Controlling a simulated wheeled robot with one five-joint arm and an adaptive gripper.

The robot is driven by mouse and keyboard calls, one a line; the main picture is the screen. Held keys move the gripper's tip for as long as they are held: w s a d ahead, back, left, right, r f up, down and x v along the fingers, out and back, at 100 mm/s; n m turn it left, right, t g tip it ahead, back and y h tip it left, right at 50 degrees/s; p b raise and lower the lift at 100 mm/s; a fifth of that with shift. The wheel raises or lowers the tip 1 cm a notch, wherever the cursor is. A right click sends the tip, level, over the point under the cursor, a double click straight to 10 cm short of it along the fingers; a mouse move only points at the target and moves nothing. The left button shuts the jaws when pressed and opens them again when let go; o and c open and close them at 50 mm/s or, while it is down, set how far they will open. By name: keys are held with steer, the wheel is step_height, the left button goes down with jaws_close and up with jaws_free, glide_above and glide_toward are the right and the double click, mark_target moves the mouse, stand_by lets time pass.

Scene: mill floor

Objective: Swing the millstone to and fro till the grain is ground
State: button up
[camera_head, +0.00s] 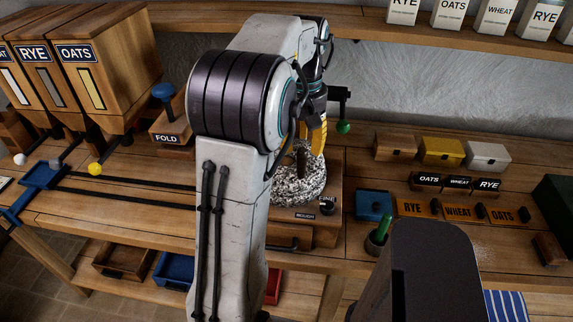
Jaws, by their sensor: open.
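The millstone (293,192) is a black-and-white speckled round stone on a wooden base marked ROUGH (322,227). It is in the middle of the bench, and my white arm hides its left part. My gripper (308,158) is above the millstone, at the end of the arm. It is open, but its fingers are partly hidden by the arm, and I cannot tell whether they touch anything. A dark brown upright piece, perhaps the millstone's handle, shows beside the fingers. No grain is visible on the stone.
Wooden hoppers marked RYE (36,58) and OATS (85,58) stand at the left. A green knob (344,128) is just right of my gripper. Small boxes and labelled blocks fill the right side.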

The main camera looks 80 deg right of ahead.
mark_target(301, 177)
steer(key=shift+f, duration=3.65)
steer(key=shift+c, duration=0.3)
jaws_close()
